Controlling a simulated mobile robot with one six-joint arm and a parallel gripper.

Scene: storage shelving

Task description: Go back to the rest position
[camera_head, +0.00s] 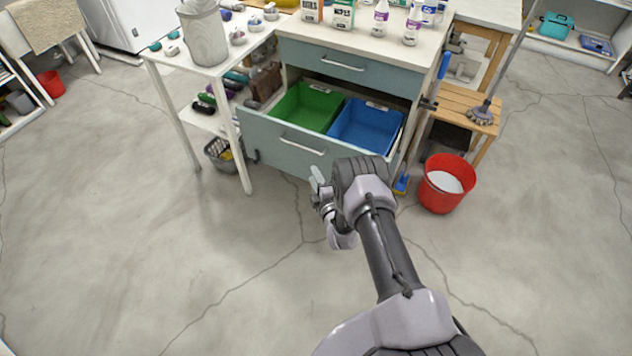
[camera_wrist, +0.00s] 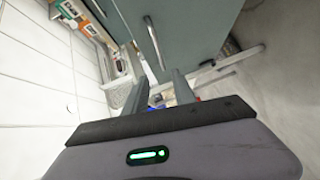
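My gripper (camera_head: 322,190) is in front of the open lower drawer, at the end of my outstretched arm. In the wrist view its two fingers (camera_wrist: 160,76) stand apart with a gap between them, and nothing is seen held. The grey-green drawer (camera_head: 290,140) is pulled out and holds a green bin (camera_head: 308,106) and a blue bin (camera_head: 367,125). My wrist hides part of the drawer's right front. The drawer's bar handle (camera_head: 303,145) is left of the gripper, with a visible space between them in the head view.
A red bucket (camera_head: 440,195) stands on the floor right of my arm. A white table (camera_head: 160,57) with a grey basket (camera_head: 217,153) below is at left. A wooden bench (camera_head: 460,103) is at right. Open floor (camera_head: 130,250) lies at front left.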

